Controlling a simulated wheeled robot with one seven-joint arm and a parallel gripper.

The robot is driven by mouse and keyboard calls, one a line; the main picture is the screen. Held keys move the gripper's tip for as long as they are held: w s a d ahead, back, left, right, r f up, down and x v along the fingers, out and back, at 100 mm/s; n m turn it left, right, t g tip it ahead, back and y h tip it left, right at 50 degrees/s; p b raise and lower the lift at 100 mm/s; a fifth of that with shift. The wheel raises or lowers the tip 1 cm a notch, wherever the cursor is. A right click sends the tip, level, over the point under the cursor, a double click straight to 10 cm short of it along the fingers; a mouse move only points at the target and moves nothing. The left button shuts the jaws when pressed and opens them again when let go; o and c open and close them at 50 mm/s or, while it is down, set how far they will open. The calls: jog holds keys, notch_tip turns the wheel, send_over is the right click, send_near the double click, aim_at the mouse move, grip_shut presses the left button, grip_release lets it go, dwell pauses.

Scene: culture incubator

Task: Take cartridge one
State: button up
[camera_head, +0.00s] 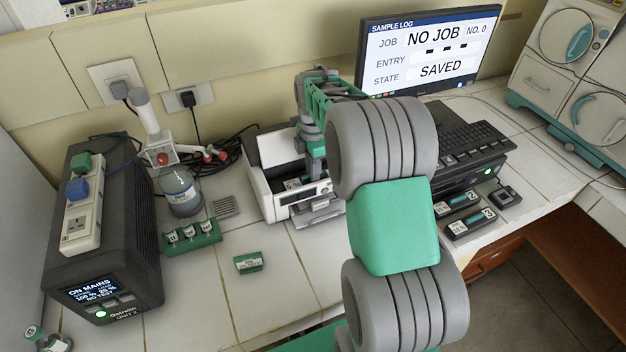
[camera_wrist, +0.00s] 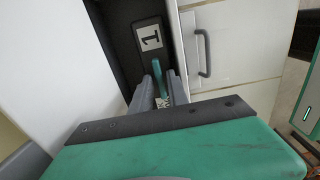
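Cartridge one is a dark block with a white "1" label (camera_wrist: 150,38) and a teal handle (camera_wrist: 160,75). In the wrist view it lies in a dark bay of the white machine (camera_wrist: 240,45). In the head view this white and black machine (camera_head: 262,195) stands by the wall with its top open, and a small pale label shows inside. Whether either finger touches the handle is unclear. In the head view my arm partly hides the machine.
Cartridges two (camera_head: 457,201) and three (camera_head: 470,222) lie right of my arm, near the keyboard (camera_head: 455,138). A monitor (camera_head: 430,50) stands behind. A green vial rack (camera_head: 192,238), small green box (camera_head: 249,262) and black power unit (camera_head: 125,225) are left. Some front counter is clear.

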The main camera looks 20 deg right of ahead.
grip_shut()
jog(key=shift+r, duration=0.1)
dwell(1.2)
